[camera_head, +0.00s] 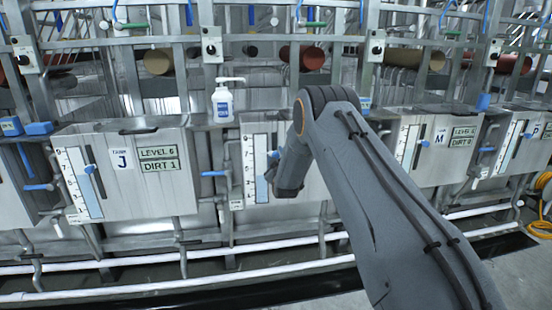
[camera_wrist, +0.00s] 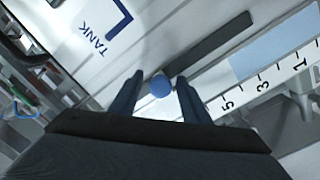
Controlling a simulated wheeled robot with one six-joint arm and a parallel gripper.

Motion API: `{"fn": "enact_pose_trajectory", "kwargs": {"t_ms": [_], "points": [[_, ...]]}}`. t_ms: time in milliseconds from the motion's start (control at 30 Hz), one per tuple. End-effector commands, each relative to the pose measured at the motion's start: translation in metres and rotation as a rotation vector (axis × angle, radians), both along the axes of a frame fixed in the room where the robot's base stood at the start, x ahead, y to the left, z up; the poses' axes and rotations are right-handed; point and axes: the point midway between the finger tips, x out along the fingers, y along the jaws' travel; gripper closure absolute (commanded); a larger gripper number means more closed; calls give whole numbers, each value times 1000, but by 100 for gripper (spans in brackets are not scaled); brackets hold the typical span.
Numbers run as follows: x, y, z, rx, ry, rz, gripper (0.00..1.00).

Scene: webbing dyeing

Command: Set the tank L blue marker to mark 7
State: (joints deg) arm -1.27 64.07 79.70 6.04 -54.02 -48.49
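The tank L blue marker (camera_wrist: 160,86) is a round blue knob at the end of a dark slot strip in the wrist view. My gripper (camera_wrist: 159,88) is open, with one finger on each side of the knob and gaps visible between. The tank L gauge (camera_wrist: 278,78) shows marks 1, 3 and 5 and a pale blue band; the knob sits past 5, and mark 7 is hidden behind a finger. In the head view the marker (camera_head: 274,154) shows small beside the gauge (camera_head: 259,150).
Tank J (camera_head: 120,165) stands to the left and tank M (camera_head: 440,145) to the right, each with its own gauge and blue marker. A white pump bottle (camera_head: 222,104) stands above, between tanks J and L. White pipes (camera_head: 200,255) run low along the front.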

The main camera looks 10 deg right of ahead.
Motion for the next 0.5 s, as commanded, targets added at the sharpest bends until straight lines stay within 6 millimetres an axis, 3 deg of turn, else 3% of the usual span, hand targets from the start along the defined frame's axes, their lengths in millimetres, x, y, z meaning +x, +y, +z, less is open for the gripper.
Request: {"fn": "enact_pose_trajectory", "kwargs": {"t_ms": [333, 500], "points": [[-4, 1, -1, 0, 2, 1, 57], [-23, 2, -1, 0, 4, 1, 57]]}}
